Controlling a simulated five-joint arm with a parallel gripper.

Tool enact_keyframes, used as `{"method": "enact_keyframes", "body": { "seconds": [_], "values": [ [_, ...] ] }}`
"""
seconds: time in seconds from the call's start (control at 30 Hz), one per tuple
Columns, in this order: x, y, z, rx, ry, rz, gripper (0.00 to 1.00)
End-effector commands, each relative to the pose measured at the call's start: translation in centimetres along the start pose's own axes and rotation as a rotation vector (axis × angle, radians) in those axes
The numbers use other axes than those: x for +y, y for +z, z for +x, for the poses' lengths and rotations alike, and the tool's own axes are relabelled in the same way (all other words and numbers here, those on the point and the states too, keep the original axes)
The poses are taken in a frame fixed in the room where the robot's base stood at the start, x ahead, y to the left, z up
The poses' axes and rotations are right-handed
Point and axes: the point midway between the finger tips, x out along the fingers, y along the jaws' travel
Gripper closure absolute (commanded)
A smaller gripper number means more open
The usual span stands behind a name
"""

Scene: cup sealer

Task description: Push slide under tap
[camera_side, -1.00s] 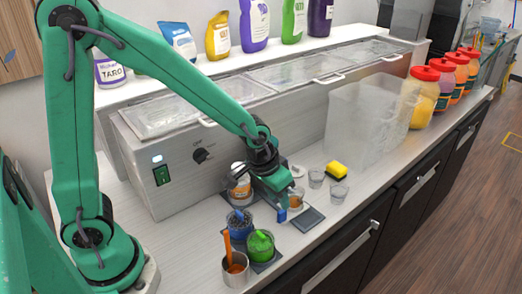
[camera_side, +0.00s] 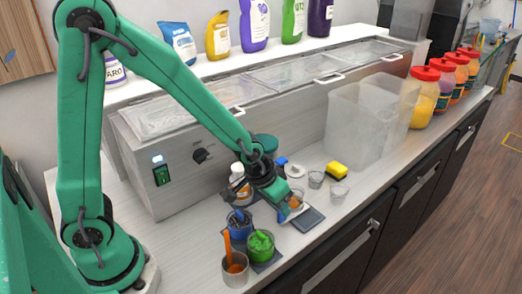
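A dark flat slide plate (camera_side: 311,219) lies on the counter, right of my gripper. A small clear cup with orange contents (camera_side: 296,200) stands at its back left end, partly hidden by my gripper. My gripper (camera_side: 283,214) points down close beside that cup and the plate's left end. Its fingers are small and overlap, so I cannot tell whether they are open or touching the plate. I cannot make out a tap; my wrist hides part of the area behind.
A blue-filled cup (camera_side: 238,226), a green-filled cup (camera_side: 261,246) and a metal cup with an orange handle (camera_side: 235,268) stand at the front left. An orange-and-white bottle (camera_side: 238,178) is behind.

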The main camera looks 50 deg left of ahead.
Motion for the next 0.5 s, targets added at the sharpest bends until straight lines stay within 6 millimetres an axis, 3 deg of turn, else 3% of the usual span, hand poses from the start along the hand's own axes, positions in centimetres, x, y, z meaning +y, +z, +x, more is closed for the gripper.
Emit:
{"method": "enact_keyframes", "body": {
  "seconds": [0.5],
  "values": [
    [-0.4,-0.1,4.2,0.001,-0.004,-0.001,0.66]
  ]
}}
